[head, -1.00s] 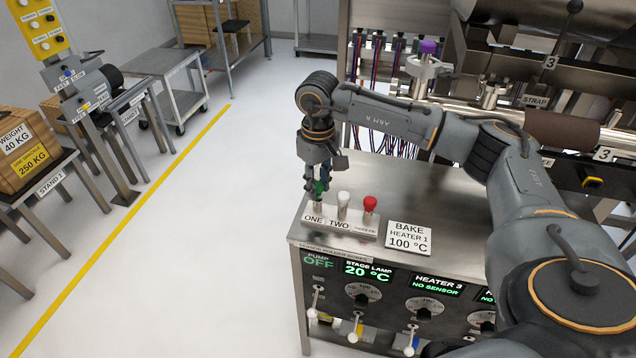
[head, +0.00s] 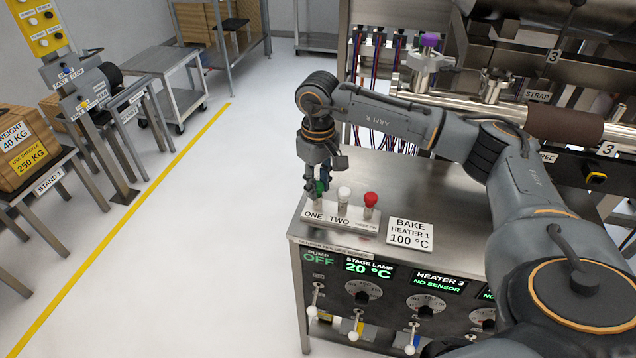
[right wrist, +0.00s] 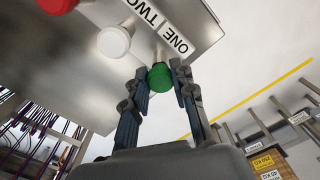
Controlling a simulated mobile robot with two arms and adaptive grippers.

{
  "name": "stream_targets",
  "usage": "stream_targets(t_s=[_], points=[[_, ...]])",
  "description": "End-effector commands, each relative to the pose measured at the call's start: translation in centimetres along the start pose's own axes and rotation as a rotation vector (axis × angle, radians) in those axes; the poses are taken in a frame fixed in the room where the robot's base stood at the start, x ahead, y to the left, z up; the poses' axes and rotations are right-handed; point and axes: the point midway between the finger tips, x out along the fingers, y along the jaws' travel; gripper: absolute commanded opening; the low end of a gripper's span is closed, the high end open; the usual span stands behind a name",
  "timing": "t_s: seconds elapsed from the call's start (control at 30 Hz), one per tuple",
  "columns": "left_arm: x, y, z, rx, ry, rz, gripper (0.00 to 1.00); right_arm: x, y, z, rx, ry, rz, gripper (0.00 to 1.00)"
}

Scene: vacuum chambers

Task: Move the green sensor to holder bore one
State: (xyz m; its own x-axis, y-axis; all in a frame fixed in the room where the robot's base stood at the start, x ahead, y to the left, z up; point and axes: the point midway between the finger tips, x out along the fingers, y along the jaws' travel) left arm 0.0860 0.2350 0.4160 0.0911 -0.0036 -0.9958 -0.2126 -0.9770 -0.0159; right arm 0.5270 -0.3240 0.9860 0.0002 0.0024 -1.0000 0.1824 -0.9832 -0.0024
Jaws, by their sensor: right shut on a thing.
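The green sensor (head: 321,187) has a green cap and stands at the left end of the small holder (head: 352,228), over the bore marked ONE. My right gripper (head: 315,185) points down there, its fingers shut on the green cap. In the right wrist view the green cap (right wrist: 160,77) shows between the two fingertips of my right gripper (right wrist: 158,70). How deep its stem sits in the bore is hard to tell. A white-capped sensor (head: 344,193) stands upright beside it at TWO, and a red-capped one (head: 371,199) stands to the right. My left gripper is out of view.
A sign reading BAKE HEATER 1 100 °C (head: 409,234) stands right of the holder on the steel bench (head: 430,195). Chamber pipework and cables rise behind. The holder is near the bench's left edge, with open floor (head: 210,220) beyond.

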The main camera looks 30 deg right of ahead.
Motion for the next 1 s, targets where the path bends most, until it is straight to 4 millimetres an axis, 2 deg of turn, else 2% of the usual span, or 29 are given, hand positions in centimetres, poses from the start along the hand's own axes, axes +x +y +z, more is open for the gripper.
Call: stream_targets(t_s=[0.43,0.47,0.57,1.0], points=[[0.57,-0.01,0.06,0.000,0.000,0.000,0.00,0.41,0.02,0.00,0.000,0.000,0.000,0.00],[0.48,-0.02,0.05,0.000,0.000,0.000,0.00,0.32,0.02,0.01,0.000,0.000,0.000,0.30],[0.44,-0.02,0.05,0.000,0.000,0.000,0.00,0.29,0.01,0.01,0.000,0.000,0.000,0.50],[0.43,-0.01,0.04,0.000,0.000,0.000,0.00,0.28,0.01,0.01,0.000,0.000,0.000,0.52]])
